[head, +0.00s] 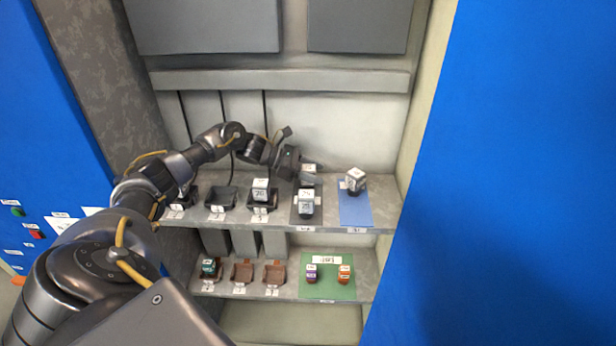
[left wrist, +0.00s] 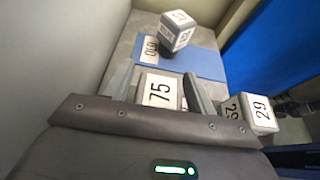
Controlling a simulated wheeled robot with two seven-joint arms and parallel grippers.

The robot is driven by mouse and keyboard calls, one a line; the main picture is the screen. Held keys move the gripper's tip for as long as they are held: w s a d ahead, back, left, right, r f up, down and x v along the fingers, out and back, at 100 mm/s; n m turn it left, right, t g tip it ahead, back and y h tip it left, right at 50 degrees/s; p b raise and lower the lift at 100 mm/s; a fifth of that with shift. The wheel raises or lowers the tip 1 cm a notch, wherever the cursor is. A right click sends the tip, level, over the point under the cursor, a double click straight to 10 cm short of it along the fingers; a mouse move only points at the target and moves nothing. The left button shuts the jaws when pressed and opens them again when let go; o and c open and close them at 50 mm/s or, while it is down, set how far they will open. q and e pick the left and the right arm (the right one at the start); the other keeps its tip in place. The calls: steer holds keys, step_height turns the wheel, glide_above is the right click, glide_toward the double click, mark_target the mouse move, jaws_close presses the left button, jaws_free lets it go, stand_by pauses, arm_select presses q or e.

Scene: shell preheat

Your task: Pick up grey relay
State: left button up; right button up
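A grey relay with a white face marked 75 (left wrist: 160,91) sits between the two fingers of my left gripper (left wrist: 158,77) in the left wrist view. The fingers stand on either side of it, apart, with a small gap on the left; firm contact is not clear. In the head view this relay (head: 309,169) is partly hidden by my left gripper (head: 303,171) at the upper shelf. Another grey relay marked 29 (head: 306,203) stands just in front of it, also in the left wrist view (left wrist: 261,111). My right gripper is not in view.
A tilted grey relay (head: 355,181) is on the blue mat (head: 356,213) at right. Another grey relay (head: 261,188) sits in a black holder at left. The lower shelf has brown holders (head: 242,272) and small coloured relays (head: 344,272) on a green mat (head: 325,291).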

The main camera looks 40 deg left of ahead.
arm_select(q)
steer(key=c, duration=0.9)
steer(key=shift+o, duration=0.2)
steer(key=shift+r, duration=0.1)
